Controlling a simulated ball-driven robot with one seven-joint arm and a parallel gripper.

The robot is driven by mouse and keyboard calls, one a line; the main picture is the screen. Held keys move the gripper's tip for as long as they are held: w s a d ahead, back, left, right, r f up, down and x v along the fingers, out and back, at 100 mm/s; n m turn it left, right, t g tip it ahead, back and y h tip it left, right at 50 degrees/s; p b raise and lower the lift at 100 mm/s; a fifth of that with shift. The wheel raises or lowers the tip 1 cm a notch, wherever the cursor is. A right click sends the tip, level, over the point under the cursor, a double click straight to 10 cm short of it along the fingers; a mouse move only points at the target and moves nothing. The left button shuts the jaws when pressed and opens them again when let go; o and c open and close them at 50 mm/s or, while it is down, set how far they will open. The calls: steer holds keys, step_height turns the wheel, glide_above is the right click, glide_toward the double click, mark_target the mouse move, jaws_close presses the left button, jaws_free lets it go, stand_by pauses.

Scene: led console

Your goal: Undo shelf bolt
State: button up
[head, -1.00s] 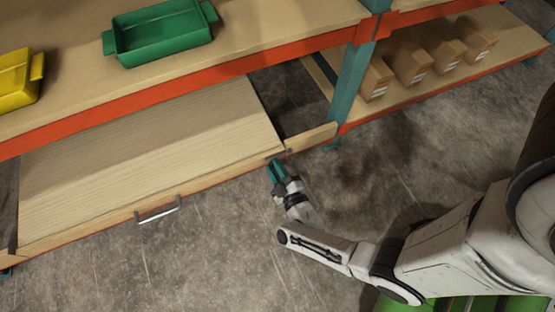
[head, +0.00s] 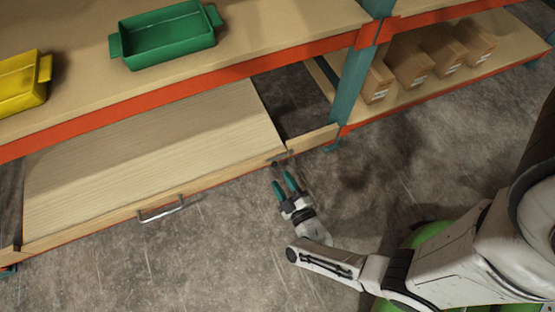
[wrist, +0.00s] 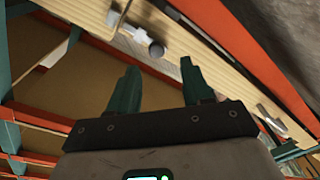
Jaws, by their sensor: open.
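The shelf bolt (head: 277,163) is a small dark piece on the front edge of the low pale wooden shelf, near its right end. In the wrist view the bolt (wrist: 135,35) shows as a light metal bar with a dark round knob (wrist: 157,50). My gripper (head: 283,179) is open and empty, just in front of the bolt and apart from it. Its two teal fingers are spread. In the wrist view the knob sits beyond the gap between the fingertips (wrist: 159,66). The pale wooden shelf (head: 150,165) has a metal handle (head: 162,208) on its front edge.
An orange beam (head: 210,87) and upper shelf carry a green bin (head: 165,40) and a yellow bin (head: 22,82). A teal post (head: 352,80) stands right of the bolt. Several cardboard boxes (head: 410,62) sit beyond it. The concrete floor (head: 230,260) in front is clear.

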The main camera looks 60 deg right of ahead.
steer(key=v, duration=0.5)
steer(key=shift+s+a+p, duration=0.2)
steer(key=shift+s+p, duration=0.1)
steer(key=w+a+r+n+g+y+p, duration=0.1)
steer(key=w+a+r+g+y, duration=0.45)
steer(key=w+a+y, duration=0.4)
steer(key=s+d+r+m+g+p, duration=0.1)
steer(key=s+d+r+m+g, duration=0.1)
steer(key=s+d+r+g, duration=0.45)
steer(key=s+d+r+m+g+p, duration=0.1)
steer(key=s+d+r+m+g, duration=0.2)
steer(key=s+r, duration=0.55)
step_height(320, 180, up, 38)
steer(key=w+p, duration=0.1)
steer(key=p, duration=3.6)
steer(key=shift+w+a+n+h, duration=0.25)
steer(key=shift+w+n+h, duration=0.05)
steer(key=shift+w+h, duration=0.05)
steer(key=shift+r, duration=0.1)
